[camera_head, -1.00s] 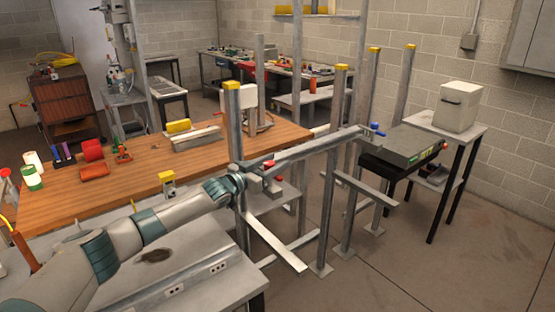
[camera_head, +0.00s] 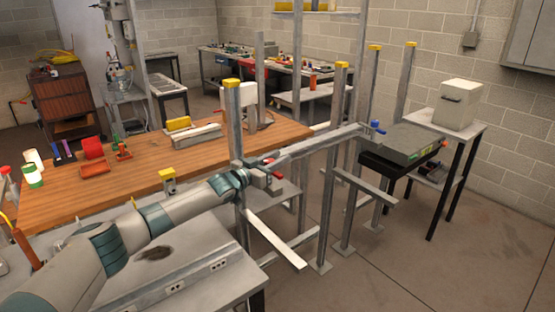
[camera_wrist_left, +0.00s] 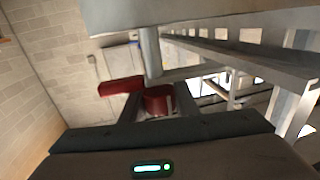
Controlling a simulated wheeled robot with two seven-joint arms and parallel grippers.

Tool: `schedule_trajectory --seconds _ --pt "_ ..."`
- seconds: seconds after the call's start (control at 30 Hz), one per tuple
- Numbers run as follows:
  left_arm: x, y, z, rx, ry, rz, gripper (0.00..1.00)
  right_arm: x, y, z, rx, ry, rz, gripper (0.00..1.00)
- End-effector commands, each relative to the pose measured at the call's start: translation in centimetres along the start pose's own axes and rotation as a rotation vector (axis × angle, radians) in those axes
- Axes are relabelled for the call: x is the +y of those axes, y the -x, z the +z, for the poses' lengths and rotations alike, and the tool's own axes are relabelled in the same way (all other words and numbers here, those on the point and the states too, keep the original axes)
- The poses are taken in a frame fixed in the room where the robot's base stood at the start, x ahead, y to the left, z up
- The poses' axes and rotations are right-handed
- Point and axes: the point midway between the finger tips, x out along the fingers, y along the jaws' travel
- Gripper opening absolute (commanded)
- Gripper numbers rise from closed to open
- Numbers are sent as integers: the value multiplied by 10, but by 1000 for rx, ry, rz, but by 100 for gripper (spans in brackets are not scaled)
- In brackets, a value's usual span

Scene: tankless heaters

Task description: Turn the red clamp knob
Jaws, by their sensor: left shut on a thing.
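The red clamp knob (camera_wrist_left: 158,100) shows between the two fingers of my left gripper (camera_wrist_left: 160,104) in the left wrist view. The fingers are shut on it. A red bar (camera_wrist_left: 121,87) lies just left of the knob in that view. In the head view my left gripper (camera_head: 257,172) is at the grey metal rail beside a yellow-capped post. A small red part (camera_head: 275,186) shows just below and right of it there. The gripper and rail partly hide the clamp in the head view. My right gripper is in neither view.
A grey rail (camera_head: 310,145) runs from the near post toward a blue-handled clamp (camera_head: 376,127) at the right. Several upright posts stand around it. A wooden workbench (camera_head: 110,195) with tools stands behind my left arm. The floor at the right is clear.

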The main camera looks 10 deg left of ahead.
Motion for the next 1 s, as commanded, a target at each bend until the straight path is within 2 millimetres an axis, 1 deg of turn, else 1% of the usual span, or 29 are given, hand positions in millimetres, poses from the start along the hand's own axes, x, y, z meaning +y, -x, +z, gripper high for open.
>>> schedule_trajectory --seconds 0.3,0.43,0.7,1.0 --pt "9 -6 -6 14 -1 -40 5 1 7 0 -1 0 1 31" --pt "9 -6 -7 16 0 -66 5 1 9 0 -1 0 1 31" --pt "0 -2 -6 11 2 -119 5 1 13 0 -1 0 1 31" --pt "-3 -1 -5 7 0 -128 5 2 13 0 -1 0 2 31"
